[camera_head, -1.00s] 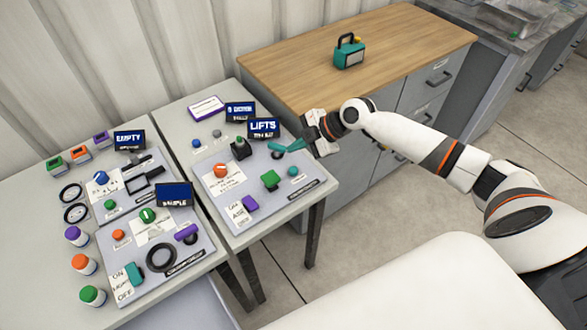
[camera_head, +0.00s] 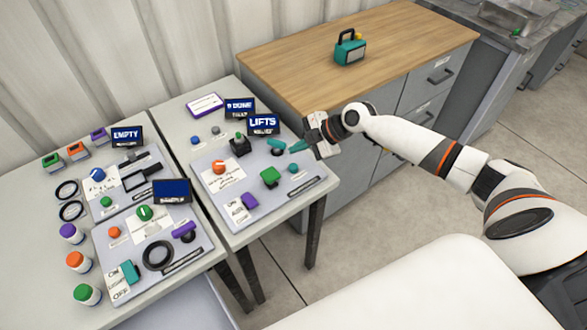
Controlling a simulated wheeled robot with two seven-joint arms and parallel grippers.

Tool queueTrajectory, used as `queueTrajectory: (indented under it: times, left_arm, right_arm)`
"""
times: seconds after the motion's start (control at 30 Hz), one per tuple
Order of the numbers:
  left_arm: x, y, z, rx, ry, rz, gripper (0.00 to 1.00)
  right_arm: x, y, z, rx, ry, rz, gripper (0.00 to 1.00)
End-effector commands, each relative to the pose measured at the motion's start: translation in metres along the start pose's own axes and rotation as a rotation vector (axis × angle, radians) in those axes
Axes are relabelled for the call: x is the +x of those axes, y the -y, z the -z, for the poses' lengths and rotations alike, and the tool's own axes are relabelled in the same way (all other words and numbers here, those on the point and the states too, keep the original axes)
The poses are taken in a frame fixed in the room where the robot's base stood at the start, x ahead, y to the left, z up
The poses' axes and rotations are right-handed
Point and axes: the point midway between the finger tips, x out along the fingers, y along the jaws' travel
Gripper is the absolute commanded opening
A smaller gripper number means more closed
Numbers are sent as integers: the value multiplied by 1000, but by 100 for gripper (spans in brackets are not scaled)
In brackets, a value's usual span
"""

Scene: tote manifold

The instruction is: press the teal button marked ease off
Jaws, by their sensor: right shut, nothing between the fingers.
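One is a teal piece on a dark base (camera_head: 277,146) at the back right. The other is a small round teal button (camera_head: 294,168) nearer the front. Their labels are too small to read, so I cannot tell which is marked ease off. A small gap shows between the tips and the back teal piece. My left gripper is not in view.
A LIFTS display (camera_head: 263,123) stands behind. A wooden-topped cabinet (camera_head: 300,64) is behind my right arm.

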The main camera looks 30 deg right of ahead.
Motion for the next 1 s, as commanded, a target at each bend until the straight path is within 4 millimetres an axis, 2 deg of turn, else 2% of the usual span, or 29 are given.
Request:
queueTrajectory:
  times: [0.03, 0.17, 0.3, 1.0]
  left_arm:
    - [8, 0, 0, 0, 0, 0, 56]
    - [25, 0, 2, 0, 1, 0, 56]
    - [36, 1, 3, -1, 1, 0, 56]
    - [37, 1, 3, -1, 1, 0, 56]
  right_arm:
    - [9, -7, 6, 2, 0, -1, 0]
    - [24, -17, 17, 0, 1, 1, 0]
    - [31, -23, 22, 0, 1, 1, 0]
    - [32, -23, 23, 0, 1, 0, 0]
